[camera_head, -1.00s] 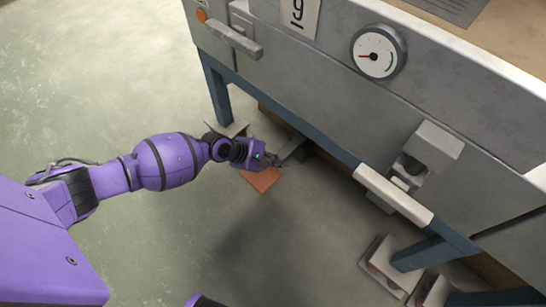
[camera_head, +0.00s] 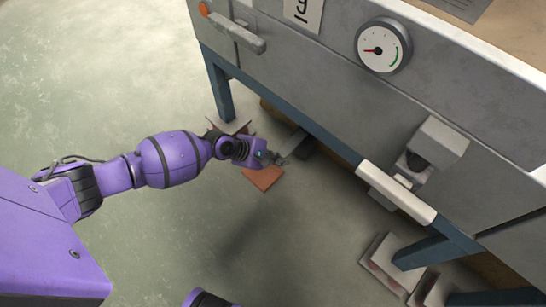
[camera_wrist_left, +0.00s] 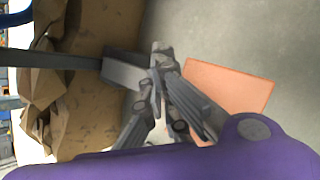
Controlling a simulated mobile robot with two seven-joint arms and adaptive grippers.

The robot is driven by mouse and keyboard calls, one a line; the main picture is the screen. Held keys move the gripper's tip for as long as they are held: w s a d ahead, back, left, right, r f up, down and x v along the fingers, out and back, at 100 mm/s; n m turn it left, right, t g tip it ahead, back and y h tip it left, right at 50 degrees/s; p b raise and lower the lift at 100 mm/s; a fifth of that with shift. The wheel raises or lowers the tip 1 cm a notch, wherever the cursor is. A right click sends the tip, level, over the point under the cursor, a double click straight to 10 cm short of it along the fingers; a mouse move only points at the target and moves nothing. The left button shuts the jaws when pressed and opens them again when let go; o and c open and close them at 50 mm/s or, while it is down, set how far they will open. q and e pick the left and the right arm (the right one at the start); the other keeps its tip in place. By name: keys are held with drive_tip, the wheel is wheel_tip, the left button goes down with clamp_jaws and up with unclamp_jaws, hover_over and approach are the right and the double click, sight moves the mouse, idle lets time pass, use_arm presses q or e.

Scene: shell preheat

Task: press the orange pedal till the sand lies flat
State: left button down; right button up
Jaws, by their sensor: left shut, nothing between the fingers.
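The orange pedal (camera_head: 263,178) is a flat plate low at the floor beside the grey machine; it also shows in the left wrist view (camera_wrist_left: 228,86). My left gripper (camera_head: 281,158) is shut and empty. In the head view it appears just above the pedal's upper right edge, by a grey bar (camera_head: 293,141). In the left wrist view its fingertips (camera_wrist_left: 160,58) lie left of the pedal, near the bar's end. I cannot tell whether the gripper touches either. A tan surface (camera_head: 510,28) shows on top of the machine; I cannot tell whether it is sand. My right gripper is out of view.
The machine's front carries a round gauge (camera_head: 384,46) with its needle pointing left, away from the green arc. A pale bar handle (camera_head: 395,193) sticks out lower right. Blue legs (camera_head: 218,88) stand near the pedal. Floor to the left is clear.

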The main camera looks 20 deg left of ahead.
use_arm(q)
drive_tip(key=shift+s+a+f, duration=0.1)
drive_tip(key=shift+s+f, duration=0.05)
drive_tip(key=shift+f, duration=1.3)
idle(1.6)
drive_tip(key=shift+r+p, duration=0.35)
drive_tip(key=shift+p, duration=0.3)
drive_tip(key=shift+r+p, duration=0.6)
drive_tip(key=shift+p, duration=0.1)
drive_tip(key=r+p, duration=0.4)
drive_tip(key=shift+w+r, duration=0.1)
drive_tip(key=shift+w, duration=0.1)
drive_tip(key=shift+r, duration=0.1)
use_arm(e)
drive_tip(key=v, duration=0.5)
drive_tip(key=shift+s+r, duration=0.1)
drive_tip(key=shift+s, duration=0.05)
